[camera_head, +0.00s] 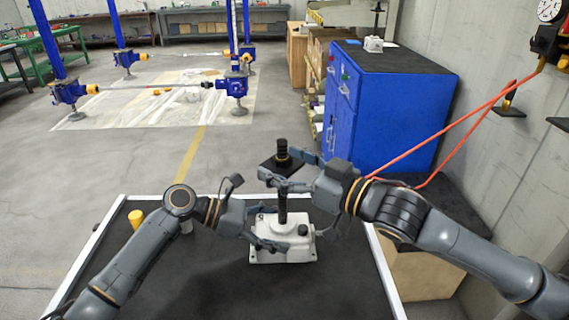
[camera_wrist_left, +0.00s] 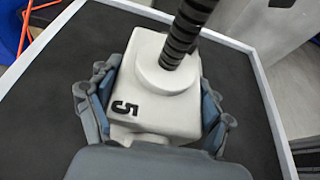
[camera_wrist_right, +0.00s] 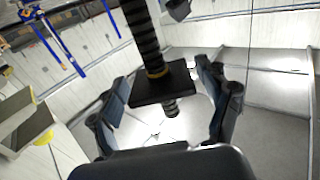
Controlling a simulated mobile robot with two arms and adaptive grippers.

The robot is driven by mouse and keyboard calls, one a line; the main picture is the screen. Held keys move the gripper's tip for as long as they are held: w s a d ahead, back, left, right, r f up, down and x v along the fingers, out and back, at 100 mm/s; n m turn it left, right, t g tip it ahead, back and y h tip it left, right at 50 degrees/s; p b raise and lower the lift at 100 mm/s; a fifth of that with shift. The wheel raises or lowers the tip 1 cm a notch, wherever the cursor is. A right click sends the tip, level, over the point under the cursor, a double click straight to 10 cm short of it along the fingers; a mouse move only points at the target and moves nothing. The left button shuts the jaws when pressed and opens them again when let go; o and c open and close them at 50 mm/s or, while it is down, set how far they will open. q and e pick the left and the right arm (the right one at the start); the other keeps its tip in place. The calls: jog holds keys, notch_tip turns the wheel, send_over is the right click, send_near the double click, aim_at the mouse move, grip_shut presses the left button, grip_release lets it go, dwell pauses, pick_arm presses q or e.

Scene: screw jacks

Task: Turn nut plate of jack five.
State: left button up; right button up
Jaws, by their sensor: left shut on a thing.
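Jack five has a white housing (camera_head: 297,252) on the dark bench top. The black number 5 on it shows in the left wrist view (camera_wrist_left: 124,108). A black threaded screw (camera_head: 282,206) rises upright from it. A black square nut plate (camera_head: 270,164) sits high on the screw; it also shows in the right wrist view (camera_wrist_right: 165,86). My left gripper (camera_head: 284,228) is shut on the housing, with fingers along two opposite sides. My right gripper (camera_head: 280,166) is open, its fingers on either side of the nut plate, seemingly with small gaps.
A bench (camera_head: 225,295) with a raised white rim lies below my arms. A blue cabinet (camera_head: 390,95) stands behind at right. Red cords (camera_head: 450,130) hang near my right arm. Blue screw jacks (camera_head: 236,84) stand on the floor at back left.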

pick_arm(q)
jog(key=shift+r, duration=0.1)
pick_arm(e)
jog(key=c, duration=0.8)
jog(key=shift+c, duration=0.2)
pick_arm(q)
jog(key=shift+d, duration=0.1)
pick_arm(e)
jog(key=shift+s+a+f, duration=0.1)
jog(key=shift+a, duration=0.05)
jog(key=shift+m+t+h, duration=0.8)
jog(key=shift+t+h, duration=0.1)
jog(key=m+t+h, duration=0.2)
jog(key=h, duration=0.1)
jog(key=shift+m+h, duration=0.3)
jog(key=shift+m, duration=0.1)
pick_arm(q)
jog(key=shift+r, duration=0.1)
pick_arm(e)
jog(key=shift+m+t+h, duration=0.8)
jog(key=shift+m+h, duration=0.1)
jog(key=shift+h, duration=0.4)
jog(key=shift+h, duration=0.3)
jog(key=o, duration=1.1)
jog(key=shift+o, duration=0.2)
